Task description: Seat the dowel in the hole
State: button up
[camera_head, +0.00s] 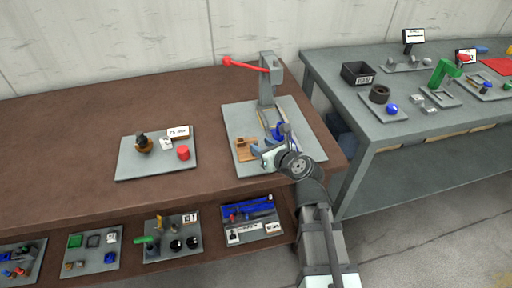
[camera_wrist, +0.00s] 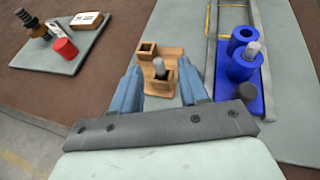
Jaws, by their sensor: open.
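A grey dowel (camera_wrist: 158,66) with a pale top stands in a wooden holder (camera_wrist: 146,50) with small square sockets, in the wrist view. The wooden holder also shows in the head view (camera_head: 243,153), left of my gripper. My gripper (camera_wrist: 160,72) is open, its two blue fingers on either side of the dowel with visible gaps. To the right, a blue fixture (camera_wrist: 235,88) has two upright round parts; the far one shows an open hole (camera_wrist: 246,33). Another grey pin (camera_wrist: 251,49) stands in the nearer one. The dowel's lower end is partly hidden.
A press (camera_head: 267,85) with a red lever (camera_head: 242,64) stands behind on the same grey plate (camera_head: 236,118). A dark grey knob (camera_wrist: 246,93) sits at the blue fixture's near end. Another plate (camera_head: 135,170) with a red cylinder (camera_head: 183,153) lies left. Brown table between is clear.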

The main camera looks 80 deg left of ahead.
aim_at(257, 143)
jog(key=shift+x, duration=3)
jog(key=shift+s+r, duration=0.1)
jog(key=shift+c, duration=0.3)
grip_shut()
